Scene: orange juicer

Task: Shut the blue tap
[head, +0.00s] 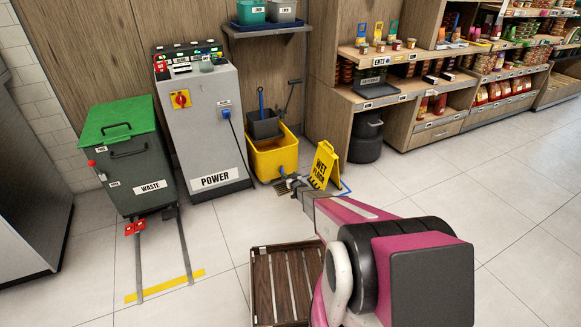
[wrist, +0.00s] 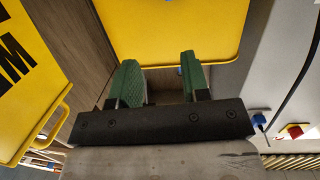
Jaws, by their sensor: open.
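A yellow bucket (head: 272,160) stands on the floor beside the grey power cabinet. A small blue spot, which looks like the blue tap (head: 281,171), shows low on its front, just above my gripper (head: 287,184). In the wrist view, the yellow bucket (wrist: 180,30) fills the top middle, beyond my gripper (wrist: 165,75). Its two green-padded fingers are apart with nothing between them. A blue bit shows at the top edge of that view and another near the right finger; I cannot tell which is the tap or how it is turned.
The yellow wet floor sign (head: 322,165) stands close to the right of my gripper; it also shows in the wrist view (wrist: 25,80). The power cabinet (head: 200,125) and green-lidded waste bin (head: 130,155) are left. A slatted wooden crate (head: 262,285) lies near my arm.

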